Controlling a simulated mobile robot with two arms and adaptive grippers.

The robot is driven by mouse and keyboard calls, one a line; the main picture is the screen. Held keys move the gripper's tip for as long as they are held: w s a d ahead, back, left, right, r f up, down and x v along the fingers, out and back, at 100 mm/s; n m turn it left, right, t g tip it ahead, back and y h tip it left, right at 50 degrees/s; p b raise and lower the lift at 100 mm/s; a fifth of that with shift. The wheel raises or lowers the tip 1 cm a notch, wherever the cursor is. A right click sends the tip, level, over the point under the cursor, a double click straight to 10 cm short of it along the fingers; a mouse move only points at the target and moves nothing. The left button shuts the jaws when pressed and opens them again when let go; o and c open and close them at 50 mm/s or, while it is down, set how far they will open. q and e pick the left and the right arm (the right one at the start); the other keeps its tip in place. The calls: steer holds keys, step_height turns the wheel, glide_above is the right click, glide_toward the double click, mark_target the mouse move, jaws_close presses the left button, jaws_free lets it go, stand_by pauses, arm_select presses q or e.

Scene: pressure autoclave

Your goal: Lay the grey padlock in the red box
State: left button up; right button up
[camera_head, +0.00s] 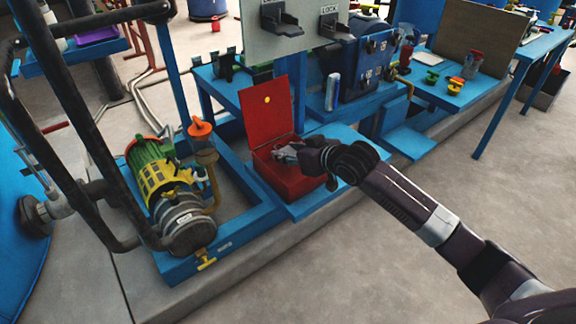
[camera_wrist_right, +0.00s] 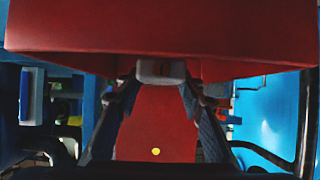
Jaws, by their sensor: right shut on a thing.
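The red box (camera_head: 287,184) stands on a blue bench, its red lid (camera_head: 264,112) raised at the back with a yellow dot on it. My right gripper (camera_head: 283,153) reaches in from the right, its fingers over the box opening. In the right wrist view a pale grey block, the padlock (camera_wrist_right: 161,71), sits between the fingertips of my right gripper (camera_wrist_right: 160,82), which is shut on it. A red box wall (camera_wrist_right: 160,30) fills the top there, with the lid (camera_wrist_right: 150,110) behind the fingers. My left gripper is out of view.
A green and yellow pump (camera_head: 168,180) with dark pipes stands left of the box. A grey board (camera_head: 290,30) with hooks rises behind. A blue spray can (camera_head: 332,92) and a dark blue case (camera_head: 366,68) stand behind right. The floor at front right is clear.

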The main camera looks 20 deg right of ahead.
mark_target(288, 170)
steer(key=shift+f, duration=0.45)
step_height(288, 170, down, 3)
steer(key=shift+f+b, duration=0.2)
steer(key=shift+b, duration=0.4)
steer(key=o, duration=1.2)
steer(key=shift+o, duration=0.2)
